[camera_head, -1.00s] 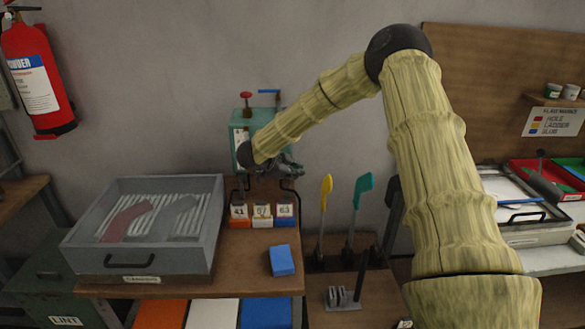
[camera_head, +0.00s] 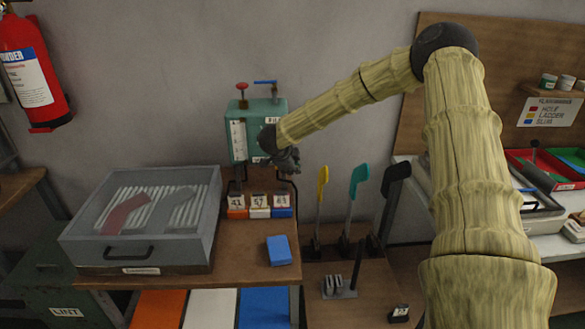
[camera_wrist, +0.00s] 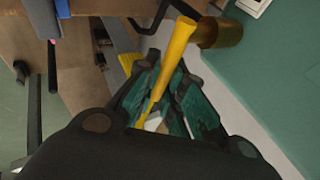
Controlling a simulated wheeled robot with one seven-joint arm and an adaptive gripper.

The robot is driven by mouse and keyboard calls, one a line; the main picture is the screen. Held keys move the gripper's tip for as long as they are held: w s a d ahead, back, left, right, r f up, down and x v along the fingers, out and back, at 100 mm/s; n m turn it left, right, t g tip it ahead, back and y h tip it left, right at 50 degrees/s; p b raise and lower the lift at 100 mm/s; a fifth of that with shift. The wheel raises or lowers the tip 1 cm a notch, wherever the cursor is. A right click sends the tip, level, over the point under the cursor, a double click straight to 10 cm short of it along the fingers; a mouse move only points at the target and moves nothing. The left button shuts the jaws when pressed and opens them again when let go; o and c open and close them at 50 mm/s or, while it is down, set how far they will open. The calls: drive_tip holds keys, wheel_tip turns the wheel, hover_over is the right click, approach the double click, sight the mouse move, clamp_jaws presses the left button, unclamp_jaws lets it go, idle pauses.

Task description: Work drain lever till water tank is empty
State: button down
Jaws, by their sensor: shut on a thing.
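The green water tank (camera_head: 275,112) stands against the wall behind the bench, with a pale level gauge (camera_head: 239,140) on its front. The gauge reading is too small to tell. In the wrist view the tank's green side (camera_wrist: 265,75) fills the right, with a brass fitting (camera_wrist: 222,33) on it. A yellow drain lever (camera_wrist: 175,58) runs from beside the fitting down between my fingers. My gripper (camera_wrist: 168,92) is shut on this lever. In the head view my gripper (camera_head: 290,160) is at the tank's lower front, and the lever is hidden there.
A grey lidded box (camera_head: 140,255) sits left on the bench. Numbered blocks (camera_head: 259,205) stand just below the tank, and a blue block (camera_head: 279,250) lies nearer. Yellow (camera_head: 321,185) and teal (camera_head: 358,180) upright paddles stand to the right. The bench's front middle is clear.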

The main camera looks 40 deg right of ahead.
drive_tip(key=c, duration=1.5)
unclamp_jaws()
drive_tip(key=shift+d, duration=0.1)
drive_tip(key=v, duration=1.2)
